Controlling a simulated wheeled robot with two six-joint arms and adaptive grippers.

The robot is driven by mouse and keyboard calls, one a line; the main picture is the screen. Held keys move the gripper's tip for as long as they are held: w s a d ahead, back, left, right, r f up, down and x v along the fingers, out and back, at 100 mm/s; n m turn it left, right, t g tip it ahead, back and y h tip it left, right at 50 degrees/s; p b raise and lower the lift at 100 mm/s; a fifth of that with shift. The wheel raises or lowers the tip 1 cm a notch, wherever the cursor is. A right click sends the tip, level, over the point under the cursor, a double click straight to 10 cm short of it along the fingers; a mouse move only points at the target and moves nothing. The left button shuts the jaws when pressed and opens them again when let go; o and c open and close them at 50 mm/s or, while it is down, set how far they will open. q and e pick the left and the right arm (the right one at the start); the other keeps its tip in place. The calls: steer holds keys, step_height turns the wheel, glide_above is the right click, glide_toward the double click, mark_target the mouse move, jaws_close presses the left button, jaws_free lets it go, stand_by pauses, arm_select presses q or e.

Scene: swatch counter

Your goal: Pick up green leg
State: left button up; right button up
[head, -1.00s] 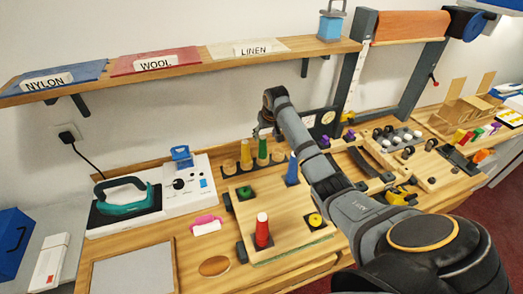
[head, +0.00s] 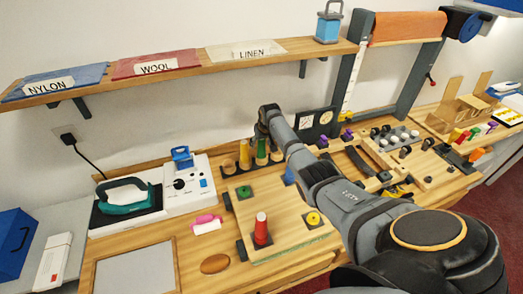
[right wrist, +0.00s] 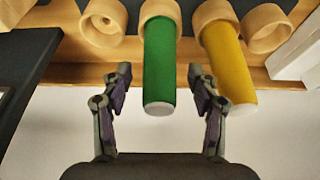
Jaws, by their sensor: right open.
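The green leg (right wrist: 161,65) stands in a wooden ring of the rack in the right wrist view. It also shows in the head view (head: 261,149). My right gripper (right wrist: 160,78) is open, with one finger on each side of the green leg and a visible gap on both sides. The yellow leg (right wrist: 228,62) is just outside the right finger in that view. It also shows in the head view (head: 244,156). My left gripper is not in view.
A red leg (head: 261,228) stands on the wooden board (head: 285,222). A blue leg (head: 289,176) is partly hidden by my right arm. Empty wooden rings (right wrist: 267,30) flank the legs. An iron (head: 126,195) stands to the left; a shelf (head: 190,66) runs above.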

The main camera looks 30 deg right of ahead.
jaws_close()
step_height(320, 180, up, 10)
steer(key=shift+r+b, duration=0.1)
steer(key=shift+b, duration=1.1)
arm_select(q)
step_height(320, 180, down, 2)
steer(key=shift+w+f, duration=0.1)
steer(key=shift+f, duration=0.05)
